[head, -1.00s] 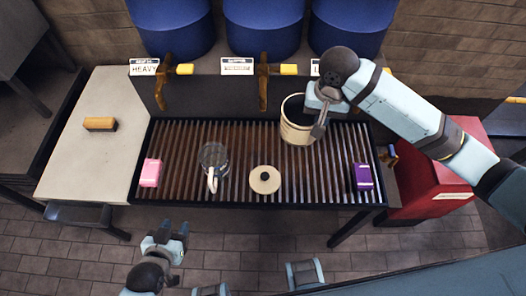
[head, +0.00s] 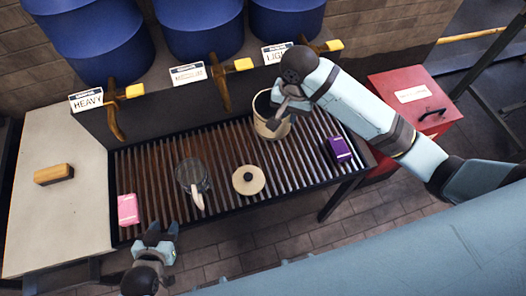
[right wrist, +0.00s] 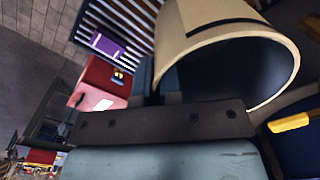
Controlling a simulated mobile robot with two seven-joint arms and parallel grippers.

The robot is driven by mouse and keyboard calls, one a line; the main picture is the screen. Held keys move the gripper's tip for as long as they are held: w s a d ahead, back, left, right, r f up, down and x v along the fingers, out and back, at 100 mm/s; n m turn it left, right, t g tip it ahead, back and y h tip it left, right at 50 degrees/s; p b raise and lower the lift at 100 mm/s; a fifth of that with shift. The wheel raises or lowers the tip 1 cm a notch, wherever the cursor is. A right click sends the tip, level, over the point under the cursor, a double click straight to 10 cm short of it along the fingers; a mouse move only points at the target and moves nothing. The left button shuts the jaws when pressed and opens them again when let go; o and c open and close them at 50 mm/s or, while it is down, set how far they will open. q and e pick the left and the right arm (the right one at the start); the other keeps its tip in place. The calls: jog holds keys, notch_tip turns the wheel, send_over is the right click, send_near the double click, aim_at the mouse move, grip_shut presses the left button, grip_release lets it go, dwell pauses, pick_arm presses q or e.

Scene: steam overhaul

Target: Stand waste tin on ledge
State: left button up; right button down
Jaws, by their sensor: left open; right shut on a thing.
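The waste tin, a cream open-topped can (head: 270,122) with a dark inside, is at the back right of the slatted grate in the head view. My right gripper (head: 284,108) is shut on its rim. In the right wrist view the tin (right wrist: 205,28) fills the top, tilted in the picture, with the jaws (right wrist: 158,82) at its wall. I cannot tell whether its base touches the slats. My left gripper (head: 158,236) is open and empty at the grate's front edge.
On the grate (head: 225,150) are a pink box (head: 127,210), a glass jug (head: 192,175), a round cream lid (head: 249,180) and a purple box (head: 340,149). A brown block (head: 54,174) lies on the ledge. Blue drums with taps (head: 225,80) stand behind; a red cabinet (head: 410,95) is right.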

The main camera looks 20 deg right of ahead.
notch_tip(320, 180, down, 20)
jog(key=shift+r, duration=0.15)
dwell(0.3)
jog(key=c, duration=1.3)
grip_release()
